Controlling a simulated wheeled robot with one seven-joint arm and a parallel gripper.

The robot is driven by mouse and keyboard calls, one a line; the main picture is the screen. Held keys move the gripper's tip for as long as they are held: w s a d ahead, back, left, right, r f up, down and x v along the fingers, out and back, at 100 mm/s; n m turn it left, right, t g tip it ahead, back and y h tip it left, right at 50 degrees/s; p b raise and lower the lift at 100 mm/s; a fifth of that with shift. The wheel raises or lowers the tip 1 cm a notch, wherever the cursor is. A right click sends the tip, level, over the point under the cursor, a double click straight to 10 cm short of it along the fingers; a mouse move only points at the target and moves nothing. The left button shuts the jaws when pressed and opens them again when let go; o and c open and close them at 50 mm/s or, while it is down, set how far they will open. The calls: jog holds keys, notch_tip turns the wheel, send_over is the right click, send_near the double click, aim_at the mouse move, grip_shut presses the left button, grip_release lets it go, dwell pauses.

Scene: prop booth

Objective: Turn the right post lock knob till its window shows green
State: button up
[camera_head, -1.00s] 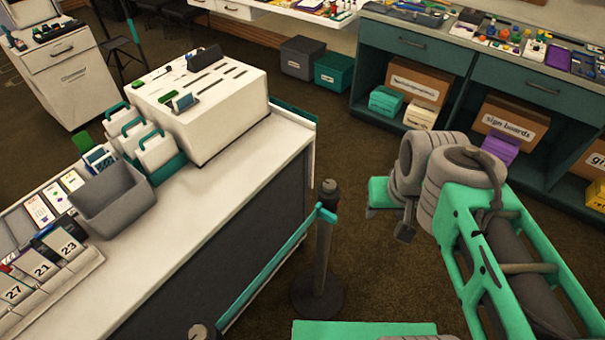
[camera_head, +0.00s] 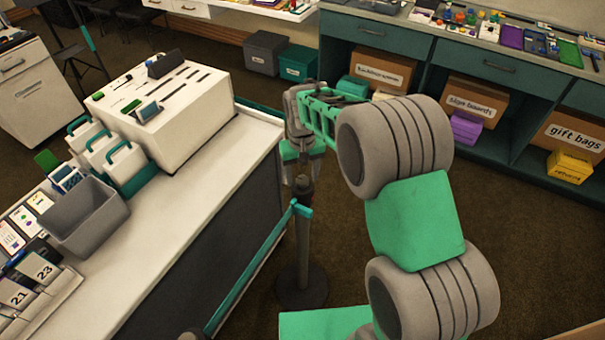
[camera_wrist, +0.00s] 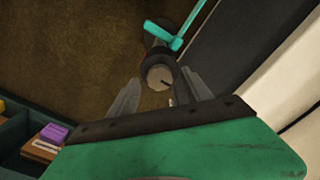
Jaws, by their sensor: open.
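The right post (camera_head: 302,240) is a dark stanchion on a round base, with a teal belt (camera_head: 262,262) running from its top toward the lower left. Its lock knob (camera_head: 303,187) is the dark cap on top. In the wrist view the round grey knob face (camera_wrist: 159,77) has a dark slot mark. My gripper (camera_head: 302,172) points down just above the post top. In the wrist view its two grey fingers (camera_wrist: 160,84) are apart, one on each side of the knob. I cannot tell whether they touch it. No window colour can be made out.
A white counter (camera_head: 215,235) with a slotted white box (camera_head: 185,120) stands close left of the post. Another post top (camera_head: 192,336) shows at the bottom edge. Teal shelving (camera_head: 400,55) stands behind. Open carpet (camera_head: 530,235) lies to the right.

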jog(key=shift+f, duration=0.4)
jog(key=shift+c, duration=0.2)
grip_shut()
